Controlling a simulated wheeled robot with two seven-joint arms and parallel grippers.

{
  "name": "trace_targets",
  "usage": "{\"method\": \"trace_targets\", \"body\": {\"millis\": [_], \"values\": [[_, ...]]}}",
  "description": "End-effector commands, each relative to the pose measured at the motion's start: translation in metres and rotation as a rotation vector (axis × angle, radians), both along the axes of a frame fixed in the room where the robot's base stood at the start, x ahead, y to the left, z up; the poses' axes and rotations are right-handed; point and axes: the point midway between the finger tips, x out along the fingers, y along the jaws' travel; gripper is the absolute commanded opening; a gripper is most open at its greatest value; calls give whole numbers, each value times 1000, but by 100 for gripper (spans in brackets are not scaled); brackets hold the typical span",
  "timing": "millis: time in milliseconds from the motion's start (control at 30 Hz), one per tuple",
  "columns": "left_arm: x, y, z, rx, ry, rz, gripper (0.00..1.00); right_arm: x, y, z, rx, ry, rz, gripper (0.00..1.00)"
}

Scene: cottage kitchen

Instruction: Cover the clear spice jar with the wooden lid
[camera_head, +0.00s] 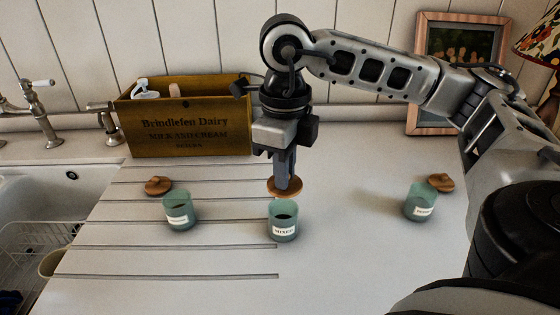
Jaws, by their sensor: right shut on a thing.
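Three small blue-green see-through jars with white labels stand upright and open on the white counter: a left jar (180,213), a middle jar (283,225) and a right jar (420,203). None looks colourless, so I cannot tell by colour which is the clear one. My right gripper (285,182) points down and is shut on a round wooden lid (285,195). The lid is roughly level and appears just above and slightly behind the middle jar's mouth, apart from it. The middle jar looks dark inside. My left gripper is not in view.
Other wooden lids lie behind the left jar (158,185) and behind the right jar (440,182). A wooden crate (190,140) stands at the back. A sink (40,185) with a dish rack is at left; a picture frame (455,60) leans at back right. The front counter is clear.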

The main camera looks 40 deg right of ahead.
Motion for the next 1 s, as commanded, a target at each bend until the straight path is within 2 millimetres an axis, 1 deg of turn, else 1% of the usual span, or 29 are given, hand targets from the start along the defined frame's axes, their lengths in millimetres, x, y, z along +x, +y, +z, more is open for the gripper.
{"method": "trace_targets", "body": {"millis": [33,200,300,400,600,1000], "values": [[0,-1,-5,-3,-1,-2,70,0,0,-9,0,0,0,0],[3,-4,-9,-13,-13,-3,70,0,0,-28,-1,0,0,0],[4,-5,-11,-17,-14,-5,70,0,0,-37,-1,0,0,0],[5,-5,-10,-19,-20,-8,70,0,0,-42,0,-1,0,0],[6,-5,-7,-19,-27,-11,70,0,0,-43,0,-1,0,0],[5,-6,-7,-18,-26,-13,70,0,0,-43,0,0,0,0]]}}
